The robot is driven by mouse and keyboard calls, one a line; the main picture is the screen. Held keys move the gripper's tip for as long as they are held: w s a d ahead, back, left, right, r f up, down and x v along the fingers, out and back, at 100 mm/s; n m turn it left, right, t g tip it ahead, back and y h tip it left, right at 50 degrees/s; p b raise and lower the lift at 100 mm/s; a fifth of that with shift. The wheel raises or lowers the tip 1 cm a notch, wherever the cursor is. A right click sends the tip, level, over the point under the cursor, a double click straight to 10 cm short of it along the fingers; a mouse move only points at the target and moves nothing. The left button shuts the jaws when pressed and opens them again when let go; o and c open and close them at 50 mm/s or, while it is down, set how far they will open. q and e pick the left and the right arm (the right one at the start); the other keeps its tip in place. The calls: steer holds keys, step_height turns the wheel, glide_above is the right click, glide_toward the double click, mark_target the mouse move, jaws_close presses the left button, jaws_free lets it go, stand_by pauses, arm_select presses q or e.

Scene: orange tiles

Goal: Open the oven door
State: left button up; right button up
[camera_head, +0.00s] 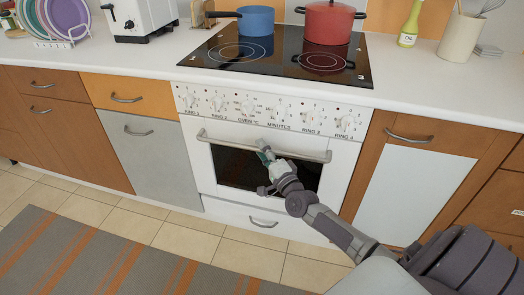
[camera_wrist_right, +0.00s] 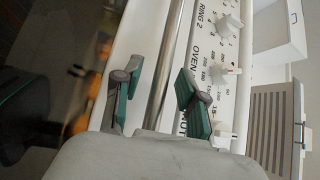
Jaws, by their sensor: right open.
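The white oven (camera_head: 330,170) stands under the counter, and its door with a dark glass window (camera_head: 235,170) looks shut. A long silver handle bar (camera_head: 225,139) runs across the top of the door. My right gripper (camera_head: 264,153) is open at the middle of this bar. In the right wrist view, the bar (camera_wrist_right: 178,55) passes between the two green-padded fingers of the gripper (camera_wrist_right: 158,82), with space showing on either side. I cannot tell whether a finger touches it. My left gripper is not in view.
Control knobs (camera_head: 248,106) sit just above the handle. A blue pot (camera_head: 256,21) and a red pot (camera_head: 328,24) stand on the black hob (camera_head: 285,68). The tiled floor (camera_head: 190,240) before the oven is clear, with a striped rug (camera_head: 90,260) at the left.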

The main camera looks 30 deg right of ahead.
steer(key=shift+w, duration=0.25)
jaws_close()
stand_by(0.3)
